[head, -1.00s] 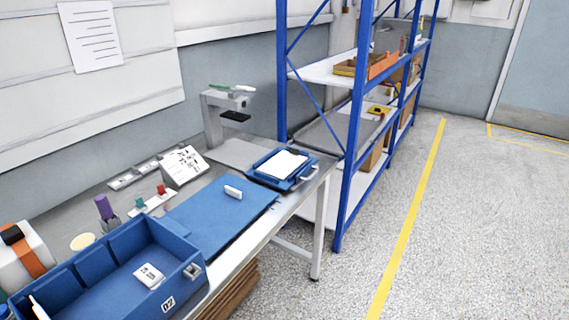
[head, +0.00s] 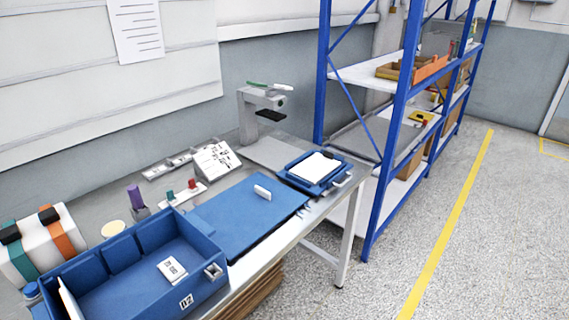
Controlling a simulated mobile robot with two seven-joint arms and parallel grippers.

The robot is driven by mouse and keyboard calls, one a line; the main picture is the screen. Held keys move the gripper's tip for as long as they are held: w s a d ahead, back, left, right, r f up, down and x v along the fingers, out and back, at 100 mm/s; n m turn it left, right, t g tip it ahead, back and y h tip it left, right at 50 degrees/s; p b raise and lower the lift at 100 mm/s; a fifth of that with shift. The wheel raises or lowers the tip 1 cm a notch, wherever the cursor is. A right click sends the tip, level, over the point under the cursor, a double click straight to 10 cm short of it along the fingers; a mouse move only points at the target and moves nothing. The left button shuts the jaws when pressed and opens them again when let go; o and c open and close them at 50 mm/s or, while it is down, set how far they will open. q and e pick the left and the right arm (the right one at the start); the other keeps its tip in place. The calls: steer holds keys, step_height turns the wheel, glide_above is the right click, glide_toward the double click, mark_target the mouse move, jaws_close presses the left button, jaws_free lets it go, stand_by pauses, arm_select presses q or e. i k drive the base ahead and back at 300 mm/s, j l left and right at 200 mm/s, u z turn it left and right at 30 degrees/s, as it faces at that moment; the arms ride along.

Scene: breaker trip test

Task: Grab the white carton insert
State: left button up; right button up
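Several white pieces could be the carton insert, and I cannot tell which one it is. A thin white panel (head: 70,299) stands on edge at the left end of the blue bin (head: 133,301). A small white printed piece (head: 172,270) lies on the bin floor. A flat white sheet (head: 315,166) lies in a small blue tray (head: 299,176) at the bench's right end. A small white block (head: 262,192) sits on the blue mat (head: 240,222). Neither of my grippers is in view.
The bench also holds a grey stand (head: 252,118), a printed sloped panel (head: 215,159), a purple-topped item (head: 135,196) and a white case with coloured straps (head: 38,248). A blue-framed shelf (head: 386,143) stands right of the bench. The floor (head: 440,240) right of it is clear.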

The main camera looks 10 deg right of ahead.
mark_target(314, 170)
steer(key=i+l+u, duration=0.15)
steer(key=l, duration=0.2)
steer(key=i+l+u, duration=0.15)
steer(key=l, duration=0.15)
steer(key=l+u, duration=0.15)
steer(key=l, duration=0.2)
steer(key=i+l+u, duration=0.1)
steer(key=l, duration=0.45)
steer(key=i+l+u, duration=0.1)
steer(key=l, duration=0.45)
steer(key=i+l, duration=0.1)
steer(key=l, duration=0.65)
steer(key=i+l, duration=0.1)
steer(key=l, duration=0.6)
steer(key=i+l, duration=0.15)
steer(key=l, duration=0.6)
steer(key=u, duration=0.05)
